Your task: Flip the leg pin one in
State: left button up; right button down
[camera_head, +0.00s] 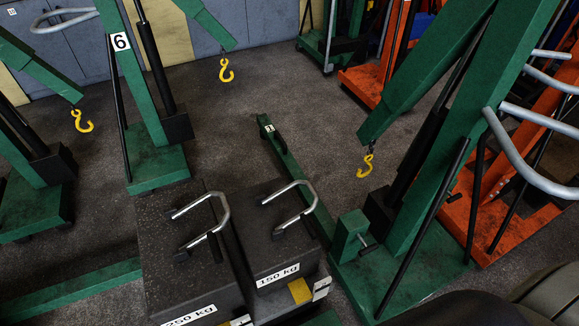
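A green jack crane stands at the right, with a green upright mast (429,150) and a yellow hook (366,165) hanging from its boom. At its foot is a green leg socket block (349,236). A long green leg (294,177) with a small white label runs from the far floor toward the block. Neither of my grippers is in view.
Dark weight blocks marked 250 kg (170,262) and 150 kg (272,250), with metal handles, stand left of the crane. Another green crane (133,90) marked 6 stands behind them. Orange cranes (510,215) stand at the right. The grey floor (270,92) is clear in the middle.

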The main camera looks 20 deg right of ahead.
aim_at(367, 248)
jog(key=z, duration=1.55)
